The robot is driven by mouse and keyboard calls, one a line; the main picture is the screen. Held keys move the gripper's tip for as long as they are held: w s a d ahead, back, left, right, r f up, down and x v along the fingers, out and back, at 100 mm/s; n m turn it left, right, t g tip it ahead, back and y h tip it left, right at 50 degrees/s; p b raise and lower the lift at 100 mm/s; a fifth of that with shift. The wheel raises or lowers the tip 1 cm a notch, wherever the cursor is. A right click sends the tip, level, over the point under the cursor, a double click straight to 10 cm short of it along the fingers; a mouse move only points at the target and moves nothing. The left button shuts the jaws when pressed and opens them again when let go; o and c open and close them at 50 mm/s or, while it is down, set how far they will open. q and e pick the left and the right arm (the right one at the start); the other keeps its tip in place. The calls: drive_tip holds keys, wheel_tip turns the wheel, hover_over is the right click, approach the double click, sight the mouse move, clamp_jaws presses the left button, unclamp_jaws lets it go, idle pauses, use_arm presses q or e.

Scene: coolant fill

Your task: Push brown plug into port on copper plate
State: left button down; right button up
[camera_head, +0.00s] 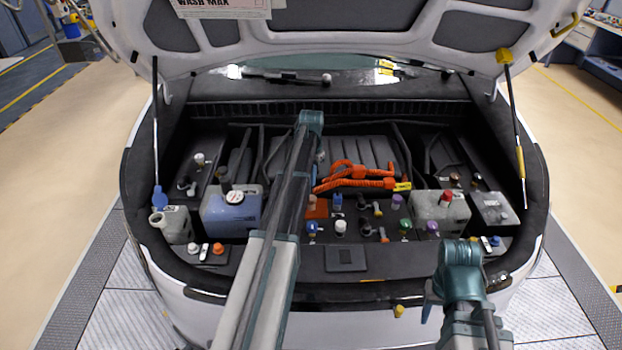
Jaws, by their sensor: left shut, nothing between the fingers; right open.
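A copper-coloured plate (319,211) sits in the middle of the engine bay, partly covered by my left arm. A small brown plug (312,200) shows at its upper left, beside the arm. I cannot tell how deep it sits in the port. The wrist of my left arm (311,119) is above and behind the plate. My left gripper is mostly hidden behind the arm; its fingertips and any contact with the plug cannot be seen. My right gripper (430,300) is open and empty at the lower right, in front of the car's front edge, well away from the plate.
A blue-fluid tank (230,212) stands left, a grey tank (440,212) right. The raised hood (345,45) hangs over the bay.

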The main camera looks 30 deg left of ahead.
sight(311, 197)
use_arm(q)
wheel_tip(311, 197, down, 6)
drive_tip(key=b, duration=0.6)
drive_tip(key=shift+f, duration=0.25)
idle(0.4)
drive_tip(key=shift+r, duration=0.1)
drive_tip(key=shift+r+p, duration=1.35)
drive_tip(key=shift+r, duration=0.1)
wheel_tip(311, 197, up, 14)
drive_tip(key=p, duration=1.4)
drive_tip(key=shift+f, duration=0.1)
